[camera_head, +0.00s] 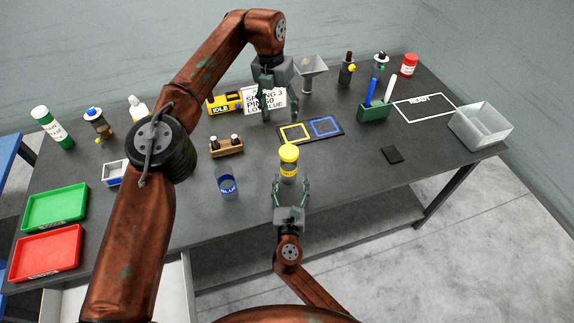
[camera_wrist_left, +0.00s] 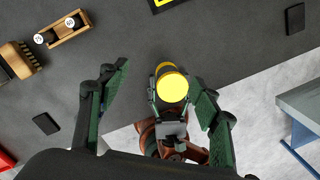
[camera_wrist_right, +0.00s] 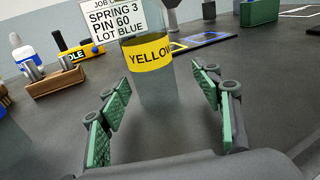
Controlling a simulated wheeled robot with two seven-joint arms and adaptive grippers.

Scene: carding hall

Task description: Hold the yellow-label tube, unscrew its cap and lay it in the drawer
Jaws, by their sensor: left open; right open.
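The yellow-label tube (camera_head: 289,172) stands upright on the dark table near its front edge, with a yellow cap (camera_head: 289,152) on top. In the right wrist view its yellow band (camera_wrist_right: 150,55) reads as YELLOW and its clear body shows below. My right gripper (camera_head: 291,190) is open at the tube's near side, with the tube between or just beyond its fingertips; contact cannot be told. My left gripper (camera_head: 279,110) is open and empty above the table, behind the tube. In the left wrist view the cap (camera_wrist_left: 172,87) shows between its fingers. A pale open drawer (camera_head: 172,292) shows at lower left, partly hidden by my left arm.
A wooden rack (camera_head: 227,148) and framed mat (camera_head: 310,131) lie behind. The table right of the tube is mostly clear.

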